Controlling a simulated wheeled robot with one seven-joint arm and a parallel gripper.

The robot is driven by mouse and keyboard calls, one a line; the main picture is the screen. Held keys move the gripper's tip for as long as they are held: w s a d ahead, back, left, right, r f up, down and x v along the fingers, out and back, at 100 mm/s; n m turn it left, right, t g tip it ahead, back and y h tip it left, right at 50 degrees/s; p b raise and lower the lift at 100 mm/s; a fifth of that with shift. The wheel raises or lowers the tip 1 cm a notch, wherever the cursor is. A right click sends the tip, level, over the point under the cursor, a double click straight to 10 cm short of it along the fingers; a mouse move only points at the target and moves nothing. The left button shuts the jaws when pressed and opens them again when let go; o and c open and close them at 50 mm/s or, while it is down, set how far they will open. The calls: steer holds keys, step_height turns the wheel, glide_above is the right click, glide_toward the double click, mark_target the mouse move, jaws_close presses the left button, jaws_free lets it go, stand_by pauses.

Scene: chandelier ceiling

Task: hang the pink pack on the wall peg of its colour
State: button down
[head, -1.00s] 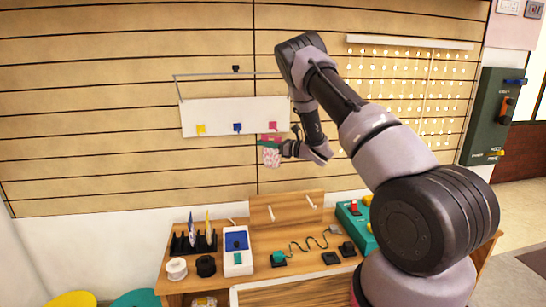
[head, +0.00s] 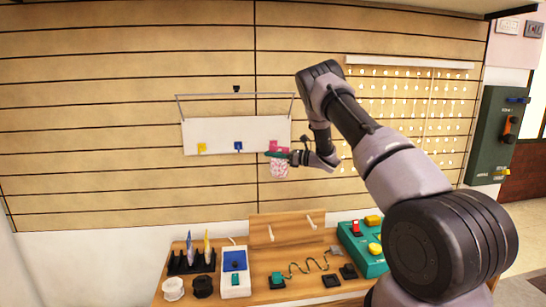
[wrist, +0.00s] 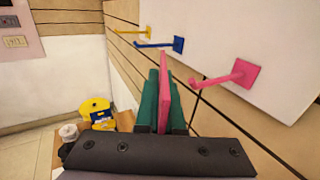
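The pink pack (head: 279,170) hangs from my gripper (head: 276,155) in front of the white board (head: 225,133). In the wrist view my gripper (wrist: 163,100) has its green fingers shut on the pack's thin pink card (wrist: 165,92). The pink wall peg (wrist: 240,74) sticks out of the board to the right of the card, its tip apart from it in that view. In the head view the pink peg (head: 274,145) shows just above the fingers, close to the pack and partly overlapped. The pack's hole is not visible.
A blue peg (head: 238,146) and a yellow peg (head: 201,148) sit further left on the board. Below stands a wooden desk (head: 262,277) with a blue-and-white device (head: 235,265), a black rack (head: 190,262) and a green box (head: 362,247). The air before the board is clear.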

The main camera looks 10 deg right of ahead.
steer(key=shift+w, duration=2.9)
steer(key=shift+w+f, duration=0.5)
steer(key=shift+w, duration=0.25)
steer(key=shift+f, duration=0.1)
steer(key=c, duration=1)
jaws_free()
steer(key=shift+o, duration=0.2)
